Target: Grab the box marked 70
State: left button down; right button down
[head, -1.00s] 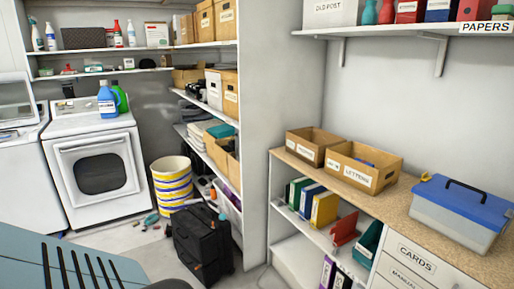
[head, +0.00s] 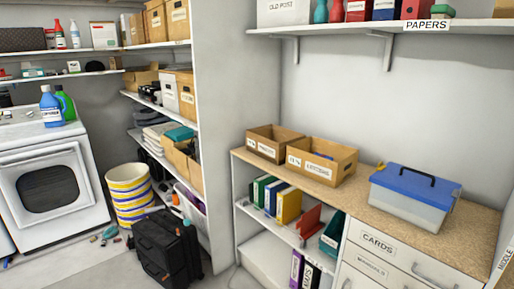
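I cannot make out a box marked 70 in the head view. Several cardboard boxes with small labels stand on the left shelving, among them a brown box (head: 186,96) next to a white one (head: 169,90), and more on the top shelf (head: 179,20). Their labels are too small to read. Two open cardboard boxes sit on the counter: one with an unclear label (head: 272,143) and one that seems to read LETTERS (head: 330,163). A white box marked OLD POST (head: 290,11) is on the upper wall shelf. Neither of my grippers is in view.
A black suitcase (head: 166,248) and a striped bin (head: 130,193) stand on the floor before the left shelving. A washing machine (head: 50,180) is at left. A blue-lidded plastic box (head: 415,195) sits on the wooden counter (head: 470,222) above drawers. Some floor is free at lower left.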

aim_at(269, 142)
jog(key=i+z, duration=0.25)
jog(key=i, duration=0.25)
jog(key=i+j+z, duration=0.25)
jog(key=i, duration=0.2)
jog(key=i+j+z, duration=0.1)
jog(key=i+z, duration=0.2)
jog(key=i, duration=0.2)
